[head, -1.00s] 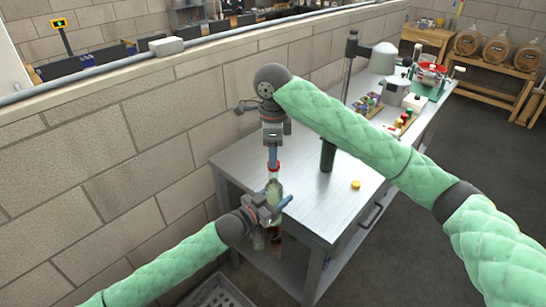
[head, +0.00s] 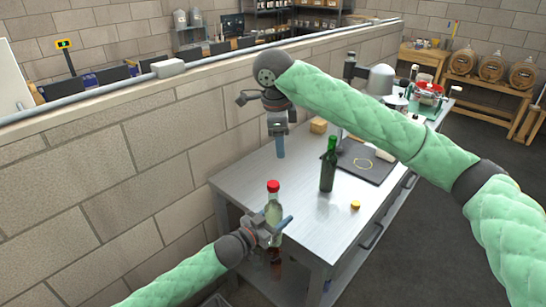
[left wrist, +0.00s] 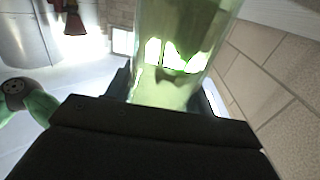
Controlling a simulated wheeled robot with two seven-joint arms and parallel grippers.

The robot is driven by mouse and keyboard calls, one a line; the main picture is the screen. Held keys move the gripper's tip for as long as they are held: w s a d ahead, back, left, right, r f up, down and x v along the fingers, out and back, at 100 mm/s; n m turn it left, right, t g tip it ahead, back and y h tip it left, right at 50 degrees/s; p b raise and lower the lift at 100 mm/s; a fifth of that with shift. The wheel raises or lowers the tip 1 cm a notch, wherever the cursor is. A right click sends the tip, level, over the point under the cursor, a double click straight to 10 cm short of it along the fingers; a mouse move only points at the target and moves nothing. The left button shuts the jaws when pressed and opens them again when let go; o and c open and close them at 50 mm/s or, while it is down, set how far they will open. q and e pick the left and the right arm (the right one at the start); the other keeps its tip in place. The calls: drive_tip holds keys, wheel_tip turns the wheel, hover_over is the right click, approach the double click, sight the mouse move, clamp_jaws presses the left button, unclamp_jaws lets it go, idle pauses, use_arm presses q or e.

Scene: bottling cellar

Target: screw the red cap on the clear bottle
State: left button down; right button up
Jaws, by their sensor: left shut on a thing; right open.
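The clear bottle (head: 273,212) stands upright at the near left edge of the metal table, with pale greenish contents. I cannot tell whether its base touches anything. The red cap (head: 273,186) sits on top of its neck and looks level; how tight it is cannot be seen. My left gripper (head: 268,228) is shut on the bottle's body, which also fills the middle of the left wrist view (left wrist: 183,50). My right gripper (head: 280,152) is open and empty, pointing down above the cap with a clear gap between them.
A dark green bottle (head: 328,168) stands on the table (head: 300,190), right of the clear bottle. A black mat (head: 374,172) and a small tan block (head: 319,125) are farther back. A block wall (head: 130,160) runs along the left.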

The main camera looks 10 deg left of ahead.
drive_tip(key=f+m, duration=0.1)
drive_tip(key=m, duration=1)
drive_tip(key=s+f+m+g, duration=0.1)
drive_tip(key=m, duration=1.1)
drive_tip(key=f+m, duration=0.1)
drive_tip(key=m, duration=1.1)
drive_tip(key=shift+s+a+f, duration=0.15)
drive_tip(key=shift+s+f, duration=0.05)
drive_tip(key=shift+s, duration=0.2)
drive_tip(key=n, duration=0.6)
drive_tip(key=shift+s+a+n+g, duration=0.15)
drive_tip(key=shift+a+n+g, duration=0.15)
drive_tip(key=shift+n, duration=0.1)
drive_tip(key=n, duration=0.7)
drive_tip(key=shift+a+y, duration=0.25)
drive_tip(key=shift+y, duration=0.05)
drive_tip(key=n, duration=0.4)
drive_tip(key=shift+a, duration=0.1)
drive_tip(key=n, duration=0.4)
